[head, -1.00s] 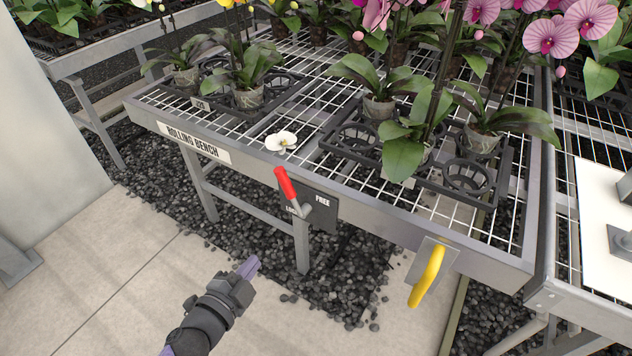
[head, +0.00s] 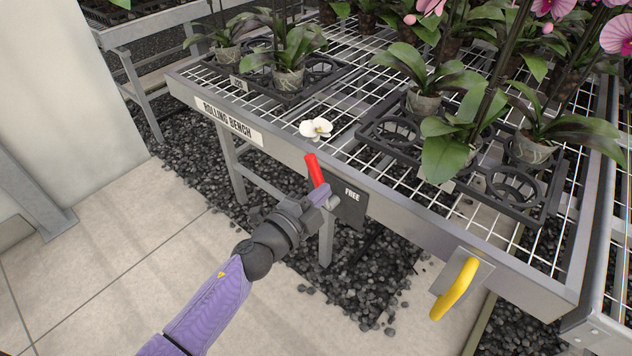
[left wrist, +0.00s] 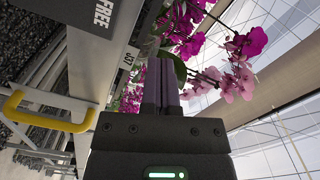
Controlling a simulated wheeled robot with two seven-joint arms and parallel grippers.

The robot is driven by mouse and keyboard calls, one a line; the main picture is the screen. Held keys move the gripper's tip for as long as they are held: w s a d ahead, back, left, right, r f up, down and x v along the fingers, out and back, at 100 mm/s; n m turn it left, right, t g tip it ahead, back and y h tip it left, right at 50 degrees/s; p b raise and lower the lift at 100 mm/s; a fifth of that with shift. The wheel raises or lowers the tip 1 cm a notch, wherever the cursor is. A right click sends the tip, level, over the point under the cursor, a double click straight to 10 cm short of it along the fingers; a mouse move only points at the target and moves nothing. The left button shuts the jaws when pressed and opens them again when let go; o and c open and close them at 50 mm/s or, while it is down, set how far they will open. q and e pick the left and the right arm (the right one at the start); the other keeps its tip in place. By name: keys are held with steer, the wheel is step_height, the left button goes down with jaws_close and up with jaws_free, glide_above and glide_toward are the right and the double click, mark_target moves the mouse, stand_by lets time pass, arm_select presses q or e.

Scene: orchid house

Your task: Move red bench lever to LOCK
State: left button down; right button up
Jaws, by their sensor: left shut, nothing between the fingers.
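The red lever (head: 314,170) is on a dark plate (head: 350,206) on the front rail of the rolling bench (head: 230,122). It tilts up and slightly left. The word FREE shows on the plate's right side; the plate's left side is hidden behind my gripper. My left gripper (head: 322,197) is shut and empty, with its tips at the lower part of the red lever; I cannot tell if they touch. In the left wrist view its shut fingers (left wrist: 161,85) show, with the FREE lettering (left wrist: 103,14) at upper left, and the lever does not show. My right gripper is not in view.
A yellow handle (head: 455,289) sticks out from the bench front to the right. The paved floor at left is clear; gravel lies below the bench.

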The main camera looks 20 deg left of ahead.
mark_target(313, 179)
arm_select(q)
steer(key=w, duration=0.1)
steer(key=w+a+f+b, duration=0.1)
steer(key=w+b, duration=0.1)
steer(key=shift+w+a+f, duration=0.2)
steer(key=shift+w+f, duration=0.05)
steer(key=shift+w+a, duration=0.3)
steer(key=shift+a, duration=0.2)
steer(key=shift+a, duration=0.1)
steer(key=shift+w+a+n, duration=0.15)
steer(key=shift+a+n, duration=0.1)
steer(key=shift+n, duration=0.15)
